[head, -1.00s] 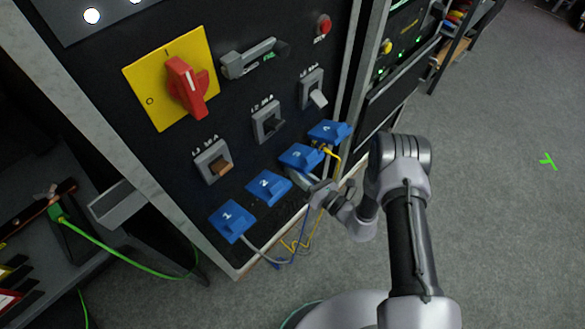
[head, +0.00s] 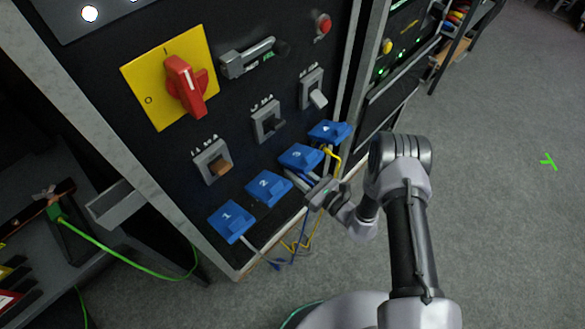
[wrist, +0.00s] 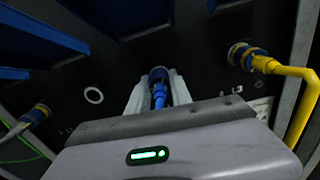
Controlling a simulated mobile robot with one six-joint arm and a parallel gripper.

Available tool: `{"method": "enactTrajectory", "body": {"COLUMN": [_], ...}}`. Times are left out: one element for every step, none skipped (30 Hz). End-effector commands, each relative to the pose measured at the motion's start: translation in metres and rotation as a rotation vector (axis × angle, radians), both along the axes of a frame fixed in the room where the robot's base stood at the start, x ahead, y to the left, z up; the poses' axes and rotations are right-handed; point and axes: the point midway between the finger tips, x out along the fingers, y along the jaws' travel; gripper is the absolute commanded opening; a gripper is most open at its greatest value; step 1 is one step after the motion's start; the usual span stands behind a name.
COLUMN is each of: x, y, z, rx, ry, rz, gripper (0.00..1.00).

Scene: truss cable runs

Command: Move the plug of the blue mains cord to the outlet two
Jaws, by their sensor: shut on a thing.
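My gripper (head: 300,184) is below the blue hood of outlet 3 (head: 301,157). In the wrist view its pale fingers (wrist: 157,88) are shut on the blue plug (wrist: 158,76) of the blue mains cord (wrist: 159,96). The plug faces the dark panel; I cannot tell whether it is seated or clear. The blue cord hangs down in the head view (head: 304,228). The hood of outlet two (head: 268,187) is just left of my gripper. In the wrist view a bare white ring (wrist: 93,95), seemingly outlet two's socket, lies left of the held plug.
A yellow cord (wrist: 291,70) is plugged in on the right, under hood 4 (head: 329,132). A plug (wrist: 38,113) sits at the left, under hood 1 (head: 231,221). Breaker switches (head: 213,161) and a red rotary handle (head: 185,86) are above. Loose cords hang below.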

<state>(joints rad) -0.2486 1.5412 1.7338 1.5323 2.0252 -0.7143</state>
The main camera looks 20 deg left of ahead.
Motion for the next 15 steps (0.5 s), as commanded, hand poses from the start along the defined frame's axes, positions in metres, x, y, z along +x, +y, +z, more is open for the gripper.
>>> {"method": "enactTrajectory", "body": {"x": [0.001,0.001,0.001,0.001,0.0,0.0,0.0,-0.001,-0.001,-0.001,-0.002,-0.003,-0.004,-0.004,-0.006], "y": [0.001,0.0,-0.001,-0.001,-0.002,-0.003,-0.003,-0.003,-0.004,-0.005,-0.006,-0.009,-0.012,-0.014,-0.016], "z": [0.002,0.002,0.002,0.002,0.002,0.002,0.002,0.002,0.001,0.001,0.001,0.001,0.001,0.001,0.001], "rx": [0.003,0.003,0.003,0.002,0.002,0.002,0.002,0.002,0.002,0.002,0.001,0.001,0.001,0.001,0.001], "ry": [-0.004,-0.003,-0.003,-0.003,-0.003,-0.003,-0.002,-0.002,-0.002,-0.001,0.0,0.0,0.0,0.001,0.001], "rz": [0.001,0.001,0.001,0.0,0.0,0.0,0.0,0.001,0.001,0.001,0.001,0.0,-0.001,-0.001,-0.001], "gripper": [0.0,0.0,0.0,0.0,0.0,0.0,0.0,0.0,0.0,0.0,0.0,0.0,0.0,0.0,0.0]}}
